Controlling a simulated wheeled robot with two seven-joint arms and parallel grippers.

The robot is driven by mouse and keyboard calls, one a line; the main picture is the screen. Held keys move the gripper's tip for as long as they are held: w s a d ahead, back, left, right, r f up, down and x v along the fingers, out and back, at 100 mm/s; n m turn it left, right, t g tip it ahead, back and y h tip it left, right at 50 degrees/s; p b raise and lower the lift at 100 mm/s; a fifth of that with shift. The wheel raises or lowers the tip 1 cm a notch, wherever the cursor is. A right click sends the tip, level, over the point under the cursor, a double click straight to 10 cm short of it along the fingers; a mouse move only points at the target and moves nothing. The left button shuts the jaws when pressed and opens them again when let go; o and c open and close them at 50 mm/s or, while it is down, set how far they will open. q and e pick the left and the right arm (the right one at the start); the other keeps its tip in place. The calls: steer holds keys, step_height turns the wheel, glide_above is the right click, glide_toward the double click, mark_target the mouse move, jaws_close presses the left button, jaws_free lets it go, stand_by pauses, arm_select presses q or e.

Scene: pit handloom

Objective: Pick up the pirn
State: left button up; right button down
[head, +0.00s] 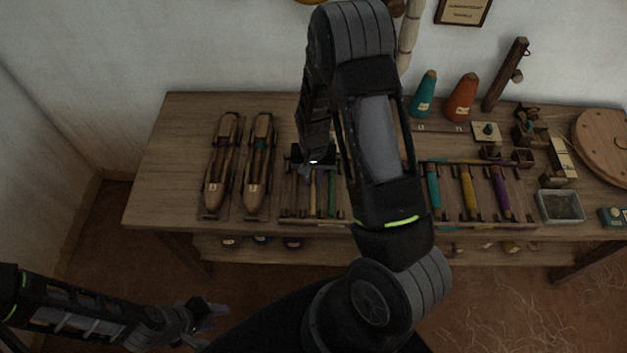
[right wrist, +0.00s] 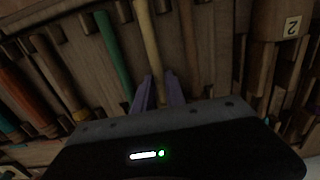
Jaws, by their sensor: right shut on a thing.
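A rack of pirns (head: 287,213) lies on the bench under my right gripper (head: 308,172). In the right wrist view the purple fingers of my right gripper (right wrist: 159,84) are shut on a slim tan pirn (right wrist: 148,38). Its near end is hidden by the gripper. Whether it is clear of the rack I cannot tell. A green pirn (right wrist: 113,50) lies beside it, and it also shows in the head view (head: 332,195). My left gripper (head: 212,314) is low at the front left, away from the bench. Its finger gap is not clear.
Two wooden shuttles (head: 221,170) (head: 257,170) lie left of the rack. Another rack with teal (head: 433,188), yellow (head: 467,190) and purple (head: 500,190) pirns lies to the right. Teal (head: 424,95) and orange (head: 461,98) cones stand behind. The bench's left end is clear.

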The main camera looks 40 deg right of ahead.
mark_target(313, 179)
steer(key=shift+r, duration=0.15)
stand_by(0.4)
step_height(313, 179, up, 10)
stand_by(0.4)
stand_by(0.5)
steer(key=w+a+n, duration=0.1)
steer(key=a+n, duration=0.1)
steer(key=a, duration=0.2)
steer(key=w+a+f+n, duration=0.1)
steer(key=w+a+n, duration=0.1)
steer(key=a, duration=0.3)
steer(key=w+a+f+n, duration=0.1)
steer(key=w+a+n, duration=0.1)
steer(key=a+n, duration=0.1)
steer(key=shift+a, duration=0.7)
steer(key=shift+d, duration=0.1)
